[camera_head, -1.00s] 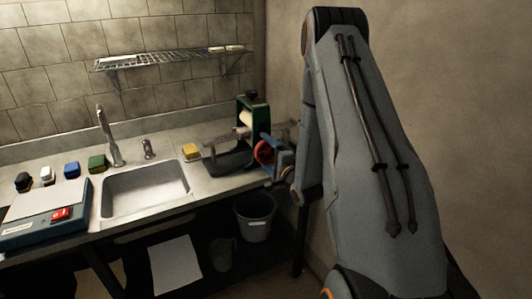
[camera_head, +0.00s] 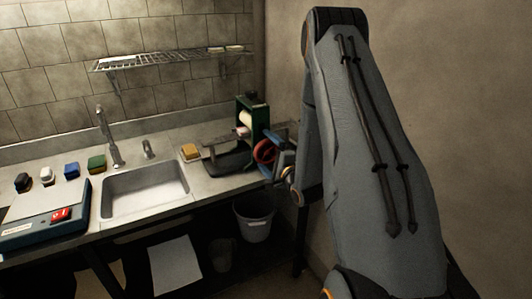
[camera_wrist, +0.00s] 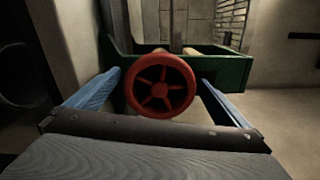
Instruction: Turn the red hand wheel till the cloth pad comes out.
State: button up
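The red hand wheel (camera_head: 264,152) sits on the front side of a green roller frame (camera_head: 241,108) on the counter. In the wrist view the wheel (camera_wrist: 160,86) is face-on and centred. My gripper (camera_wrist: 160,77) has its two blue fingers spread, one on each side of the wheel rim. I cannot tell whether they touch the rim. In the head view my gripper (camera_head: 272,152) is at the wheel, partly hidden by my arm. Pale rollers (camera_head: 246,118) show inside the frame. A small pinkish piece, possibly the cloth pad (camera_head: 242,131), shows just below the upper roller.
A bucket (camera_head: 254,218) stands below. A wall is close on the right.

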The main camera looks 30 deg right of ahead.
jog(key=shift+s, duration=0.1)
jog(key=s+b, duration=0.2)
jog(key=s, duration=0.5)
jog(key=shift+s, duration=0.3)
jog(key=shift+d, duration=0.1)
jog(key=w+n+p, duration=0.2)
jog(key=n, duration=0.5)
jog(key=w+n+p, duration=0.2)
jog(key=w+n, duration=0.1)
jog(key=n, duration=0.4)
jog(key=w+n+p, duration=0.2)
jog(key=n, duration=0.5)
jog(key=shift+w+r, duration=0.2)
jog(key=shift+w, duration=0.15)
